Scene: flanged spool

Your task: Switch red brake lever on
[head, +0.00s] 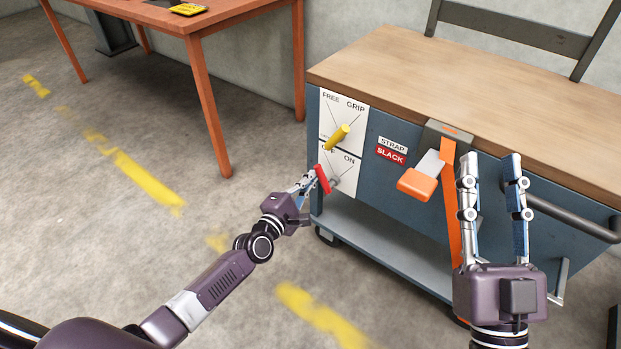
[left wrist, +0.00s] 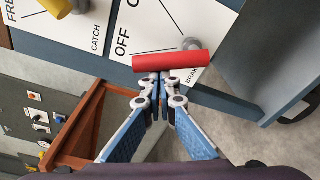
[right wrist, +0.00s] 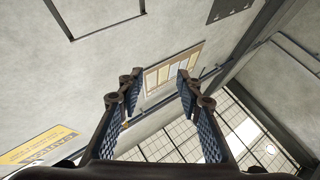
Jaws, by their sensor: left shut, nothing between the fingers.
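The red brake lever (head: 322,179) is on the lower white plate (head: 345,172) at the left end of the blue cart front, below a yellow lever. In the left wrist view the red handle (left wrist: 165,62) runs from a grey pivot (left wrist: 190,43) at its right end, its other end on the OFF side. My left gripper (head: 312,179) is shut and empty. Its closed fingertips (left wrist: 160,75) are right at the handle's edge; I cannot tell if they touch. My right gripper (head: 491,160) is open and empty in front of the cart, far from the lever.
The yellow lever (head: 338,136) sits close above the red one. An orange-ended lever (head: 417,184) and orange strap (head: 447,170) hang from the cart's middle. A dark handle bar (head: 575,218) is at right. An orange table (head: 205,100) stands behind left; floor between is clear.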

